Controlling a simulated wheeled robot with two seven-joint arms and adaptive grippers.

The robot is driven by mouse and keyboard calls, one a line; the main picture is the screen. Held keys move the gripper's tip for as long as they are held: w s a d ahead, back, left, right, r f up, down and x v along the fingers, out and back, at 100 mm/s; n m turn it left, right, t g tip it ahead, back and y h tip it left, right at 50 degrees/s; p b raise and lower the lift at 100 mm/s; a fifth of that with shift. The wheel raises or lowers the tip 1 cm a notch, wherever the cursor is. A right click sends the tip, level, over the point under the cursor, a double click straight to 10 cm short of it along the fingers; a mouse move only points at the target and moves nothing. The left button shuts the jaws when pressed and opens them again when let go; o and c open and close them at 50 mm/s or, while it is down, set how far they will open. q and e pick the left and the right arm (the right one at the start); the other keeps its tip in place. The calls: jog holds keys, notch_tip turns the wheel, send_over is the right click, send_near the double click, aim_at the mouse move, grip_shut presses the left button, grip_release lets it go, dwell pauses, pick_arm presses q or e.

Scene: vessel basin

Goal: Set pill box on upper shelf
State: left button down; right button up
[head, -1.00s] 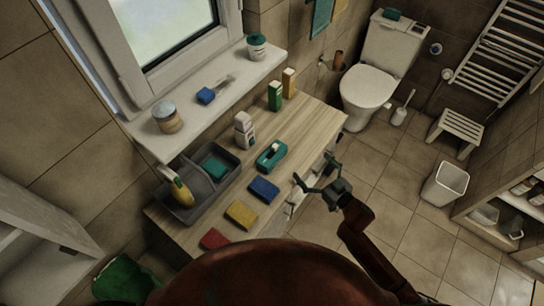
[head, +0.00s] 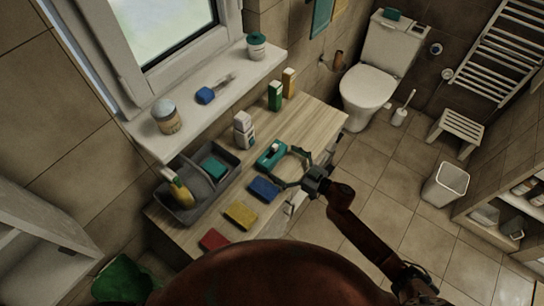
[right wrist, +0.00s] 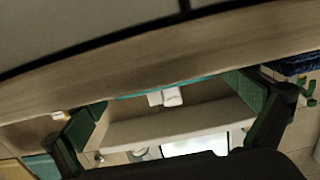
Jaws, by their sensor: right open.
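A teal case with a pale part on top (head: 268,158) lies on the wooden counter (head: 318,118); it may be the pill box, but I cannot read any label. My right gripper (head: 286,168) is open over the counter's front edge, its fingers spread just right of the teal case. I cannot tell whether a finger touches it. In the right wrist view my gripper (right wrist: 172,100) shows both fingers wide apart, with a thin teal strip and small white pieces seen between them. My left gripper is not in view.
Blue (head: 263,190), yellow (head: 240,215) and red (head: 213,239) blocks lie left of the gripper. A window sill (head: 187,112) holds jars. Shelves (head: 490,229) are at right.

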aim_at(278, 159)
jog(key=x, duration=0.4)
jog(key=shift+w+a+f, duration=0.15)
jog(key=shift+a, duration=0.15)
jog(key=c, duration=1)
